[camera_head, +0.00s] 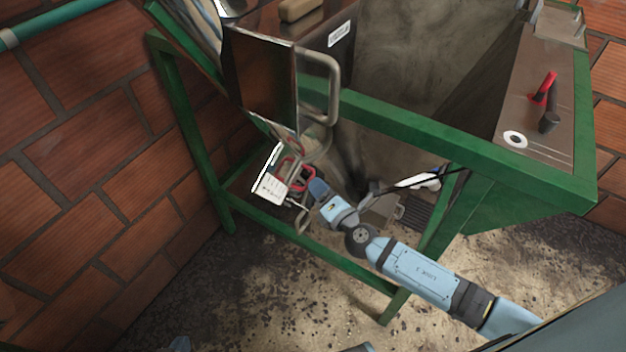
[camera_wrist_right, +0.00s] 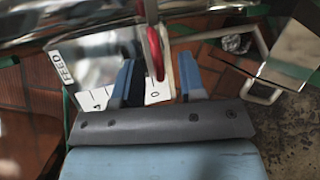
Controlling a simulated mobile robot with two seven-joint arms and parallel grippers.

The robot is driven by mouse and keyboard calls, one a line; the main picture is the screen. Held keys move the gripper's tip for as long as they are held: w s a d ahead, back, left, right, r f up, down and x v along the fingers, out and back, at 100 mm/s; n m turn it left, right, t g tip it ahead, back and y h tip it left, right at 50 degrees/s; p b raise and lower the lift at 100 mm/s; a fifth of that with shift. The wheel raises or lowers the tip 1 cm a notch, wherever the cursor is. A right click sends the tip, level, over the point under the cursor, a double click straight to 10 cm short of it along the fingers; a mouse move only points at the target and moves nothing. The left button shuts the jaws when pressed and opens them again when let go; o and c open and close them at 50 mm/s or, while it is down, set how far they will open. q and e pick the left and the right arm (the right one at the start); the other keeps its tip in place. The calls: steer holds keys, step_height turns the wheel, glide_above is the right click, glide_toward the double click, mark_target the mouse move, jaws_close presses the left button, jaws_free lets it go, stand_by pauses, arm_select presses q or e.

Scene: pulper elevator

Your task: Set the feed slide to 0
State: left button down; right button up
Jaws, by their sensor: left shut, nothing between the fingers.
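The feed slide's red handle (camera_wrist_right: 156,54) stands between the two spread blue fingers of my right gripper (camera_wrist_right: 156,82) in the right wrist view, with space on both sides. It lines up with the 0 on the white scale plate (camera_wrist_right: 97,99); a 4 shows to the left, under a FEED label (camera_wrist_right: 62,68). In the head view the red handle (camera_head: 284,172) and scale plate (camera_head: 268,189) sit below the metal hopper, at my right gripper (camera_head: 310,190). Only a small blue piece of my left gripper (camera_head: 180,344) shows at the bottom edge, away from the slide.
A green frame (camera_head: 420,130) surrounds the machine, with a leg close to my right arm. A metal loop handle (camera_head: 332,90) hangs above the slide. A red lever (camera_head: 545,88) stands on the right panel. A brick wall (camera_head: 90,150) bounds the left.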

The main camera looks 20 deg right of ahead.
arm_select(q)
steer(key=shift+w+d+f+b, duration=0.2)
steer(key=shift+f+b, duration=0.3)
steer(key=shift+b, duration=0.25)
arm_select(e)
steer(key=v, duration=0.9)
steer(key=shift+s, duration=0.15)
arm_select(q)
steer(key=shift+s, duration=0.1)
